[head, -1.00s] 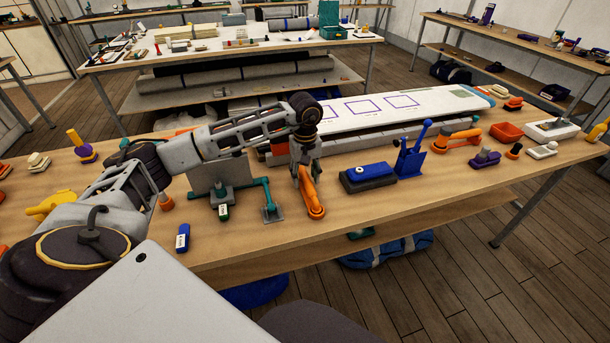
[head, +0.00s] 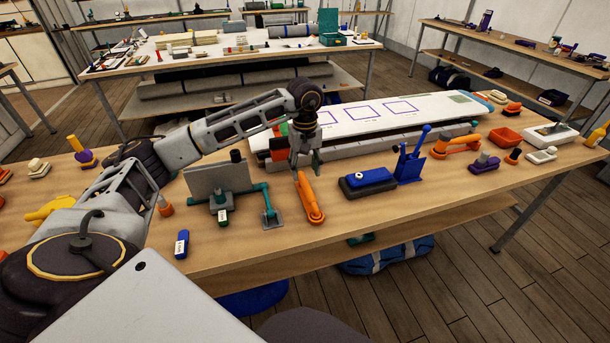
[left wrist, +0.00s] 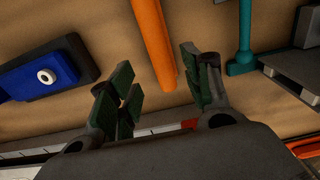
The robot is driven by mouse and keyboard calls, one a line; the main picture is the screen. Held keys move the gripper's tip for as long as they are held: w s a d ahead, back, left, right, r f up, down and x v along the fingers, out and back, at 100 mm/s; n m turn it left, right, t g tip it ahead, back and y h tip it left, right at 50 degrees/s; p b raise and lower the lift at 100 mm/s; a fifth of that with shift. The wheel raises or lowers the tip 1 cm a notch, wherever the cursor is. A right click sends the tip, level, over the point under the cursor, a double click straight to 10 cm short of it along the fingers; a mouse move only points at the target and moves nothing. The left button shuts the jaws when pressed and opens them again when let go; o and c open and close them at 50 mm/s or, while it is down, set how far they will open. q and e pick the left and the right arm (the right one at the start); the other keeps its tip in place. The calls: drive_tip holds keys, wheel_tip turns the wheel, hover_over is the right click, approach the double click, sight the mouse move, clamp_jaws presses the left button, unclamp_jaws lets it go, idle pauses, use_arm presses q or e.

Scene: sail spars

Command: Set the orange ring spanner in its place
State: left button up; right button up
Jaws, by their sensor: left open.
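The orange ring spanner (head: 308,198) lies on the bench top, its ring end toward the front edge and its shaft pointing back. My left gripper (head: 305,168) is open and empty, just behind the shaft's far end. In the left wrist view, the spanner's orange shaft (left wrist: 151,38) runs down from the top edge. Its end shows between the spread green-padded fingers of the gripper (left wrist: 160,88), which do not close on it. The ring end is outside the wrist view. My right gripper is not in view.
A white board with blue outlined squares (head: 405,110) lies behind. A teal-armed grey stand (head: 271,217) is left of the spanner. A blue-and-black block (head: 367,182) and blue holder (head: 411,165) are to its right. The bench front is mostly clear.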

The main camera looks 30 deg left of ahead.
use_arm(q)
drive_tip(key=shift+r, duration=1.25)
drive_tip(key=shift+r+p, duration=0.3)
